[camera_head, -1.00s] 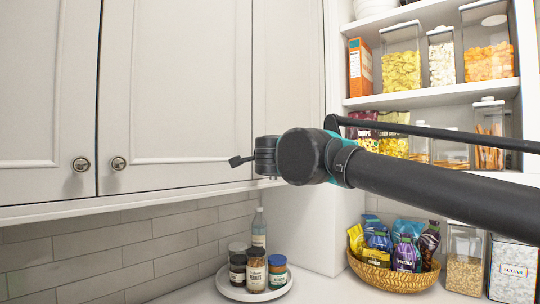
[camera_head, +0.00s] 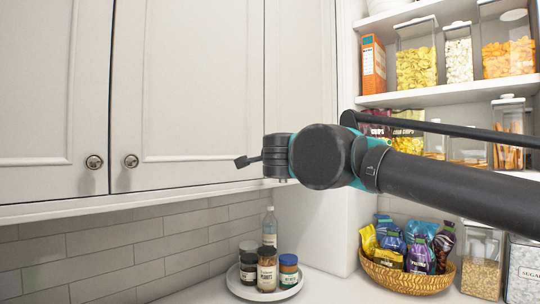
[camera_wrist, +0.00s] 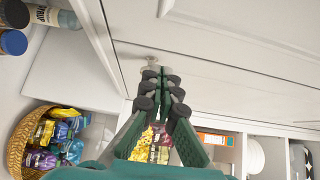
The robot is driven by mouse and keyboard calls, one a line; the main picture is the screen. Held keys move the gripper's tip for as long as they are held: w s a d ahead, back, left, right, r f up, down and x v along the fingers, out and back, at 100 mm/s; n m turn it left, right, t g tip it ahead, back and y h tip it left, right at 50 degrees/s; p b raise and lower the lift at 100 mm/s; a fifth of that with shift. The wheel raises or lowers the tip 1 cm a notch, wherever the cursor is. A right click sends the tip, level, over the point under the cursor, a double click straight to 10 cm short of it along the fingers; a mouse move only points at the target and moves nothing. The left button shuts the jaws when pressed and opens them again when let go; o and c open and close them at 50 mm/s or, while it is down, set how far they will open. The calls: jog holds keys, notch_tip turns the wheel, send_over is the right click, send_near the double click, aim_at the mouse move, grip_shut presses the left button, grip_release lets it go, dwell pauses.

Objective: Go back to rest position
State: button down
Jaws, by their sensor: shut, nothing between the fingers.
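My gripper shows in the wrist view (camera_wrist: 152,75), its green fingers with dark pads drawn together and nothing between them. The fingertips point at a cabinet door (camera_wrist: 230,50) and lie over a small round knob (camera_wrist: 150,60) in that picture; whether they touch it I cannot tell. In the head view my arm reaches in from the right, and the gripper itself is mostly hidden behind the wrist. The cabinet doors (camera_head: 200,90) are closed, with two round knobs (camera_head: 94,162) (camera_head: 130,161) left of my arm's end.
Below the cabinet, a round tray (camera_head: 238,288) holds jars and a bottle. A wicker basket (camera_head: 405,278) of snack bags stands on the counter (camera_head: 345,290). Shelves (camera_head: 440,92) of food containers are behind my arm at the right, with canisters (camera_head: 482,262) below.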

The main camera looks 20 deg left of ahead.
jog(key=v, duration=0.7)
jog(key=w+d+f+n+g+y, duration=0.2)
jog(key=w+f+n+y, duration=0.2)
jog(key=w+f+n, duration=0.65)
jog(key=d+f+n+g+h, duration=0.1)
jog(key=d+f, duration=0.5)
jog(key=f, duration=0.5)
jog(key=d+f+n+g+h, duration=0.1)
jog(key=d+f+g+h, duration=0.1)
jog(key=d+f, duration=0.5)
jog(key=s+d+f+n+g+h, duration=0.1)
jog(key=d+f, duration=0.6)
jog(key=f, duration=0.8)
jog(key=shift+d+f+n+g+h, duration=0.1)
jog(key=shift+f+n+g+h, duration=0.3)
jog(key=shift+g, duration=0.2)
jog(key=s+d+f+g+h, duration=0.2)
jog(key=s+d+f+h, duration=0.1)
jog(key=s+d+f, duration=0.4)
jog(key=s+d+f+m+g+h, duration=0.1)
jog(key=s+d+f+g+h, duration=0.2)
jog(key=s+d+f, duration=0.4)
jog(key=d+f, duration=0.4)
jog(key=d, duration=0.3)
jog(key=shift+s+f+h, duration=0.2)
jog(key=shift+f+h, duration=0.05)
jog(key=shift+h, duration=0.15)
